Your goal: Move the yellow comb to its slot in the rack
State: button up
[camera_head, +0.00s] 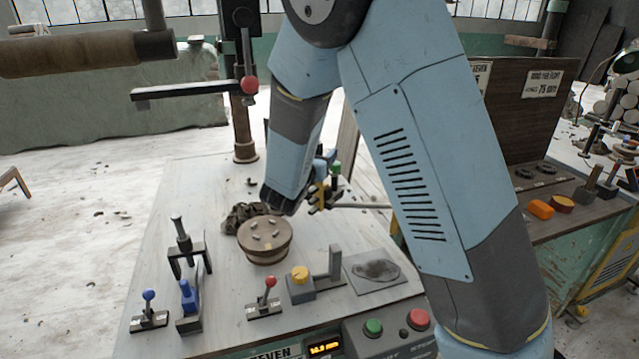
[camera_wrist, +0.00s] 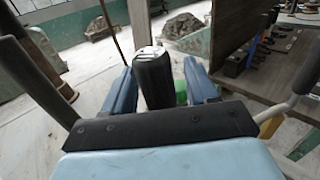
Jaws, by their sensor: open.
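My gripper (camera_head: 322,182) is mostly hidden behind my own arm in the head view, above the back right of the worktable. In the wrist view its two blue fingers (camera_wrist: 160,88) stand apart, open. A black, round-sided piece with a pale metal top (camera_wrist: 153,75) shows between them; I cannot tell whether either finger touches it. A small yellow part (camera_head: 319,195) shows at the gripper in the head view. I cannot tell whether it is the comb. A green piece (camera_wrist: 181,93) shows beside the right finger. I cannot make out the rack or its slot with certainty.
The worktable (camera_head: 165,215) carries a round wooden disc (camera_head: 265,238), a block with a yellow knob (camera_head: 300,274), a red-knobbed lever (camera_head: 267,297) and a blue-knobbed lever (camera_head: 149,308). A dark panel (camera_head: 525,110) stands at right. The table's left part is fairly clear.

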grip_shut()
dwell(0.4)
